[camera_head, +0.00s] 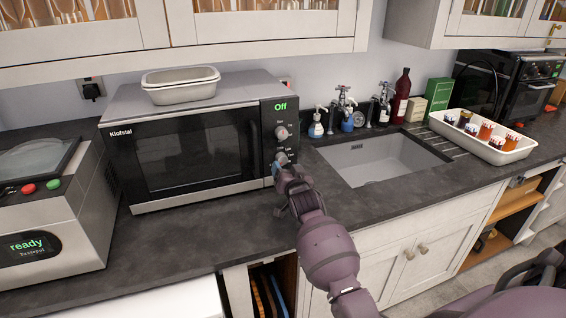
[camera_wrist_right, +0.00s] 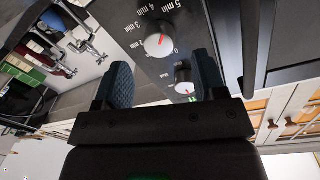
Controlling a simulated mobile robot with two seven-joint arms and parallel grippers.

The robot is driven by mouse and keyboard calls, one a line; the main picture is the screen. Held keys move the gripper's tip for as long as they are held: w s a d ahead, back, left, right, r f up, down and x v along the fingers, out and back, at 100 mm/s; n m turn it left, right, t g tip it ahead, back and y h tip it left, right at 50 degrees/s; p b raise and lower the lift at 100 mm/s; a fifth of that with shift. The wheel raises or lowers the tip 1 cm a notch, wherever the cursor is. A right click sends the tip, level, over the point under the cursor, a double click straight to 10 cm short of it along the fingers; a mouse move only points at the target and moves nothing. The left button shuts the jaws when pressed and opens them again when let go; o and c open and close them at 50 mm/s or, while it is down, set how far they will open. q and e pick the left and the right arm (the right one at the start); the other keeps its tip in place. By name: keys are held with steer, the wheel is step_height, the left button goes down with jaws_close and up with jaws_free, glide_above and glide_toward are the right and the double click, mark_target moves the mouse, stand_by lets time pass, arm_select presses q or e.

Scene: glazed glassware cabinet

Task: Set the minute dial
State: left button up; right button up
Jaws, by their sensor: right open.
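The microwave (camera_head: 180,148) stands on the dark counter, with "Off" in green on its panel. Two round knobs sit on the panel. The lower one is the minute dial (camera_head: 281,158); in the right wrist view the minute dial (camera_wrist_right: 157,46) is grey with a red mark and minute numbers around it. Its exact setting is hard to read. The other knob (camera_head: 281,132) is above it and also shows in the wrist view (camera_wrist_right: 184,88). My right gripper (camera_head: 281,174) is open at the lower knob; its fingers (camera_wrist_right: 163,78) appear on either side, apart from the dial. My left gripper is out of view.
A pale dish (camera_head: 181,93) sits on the microwave. A sink (camera_head: 380,160) with taps and bottles is to the right, then a white tray (camera_head: 486,138) of jars. A machine reading "ready" (camera_head: 45,225) stands at left. Counter in front of the microwave is clear.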

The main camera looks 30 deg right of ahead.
mark_target(283, 161)
steer(key=shift+x, duration=2.3)
steer(key=c, duration=0.9)
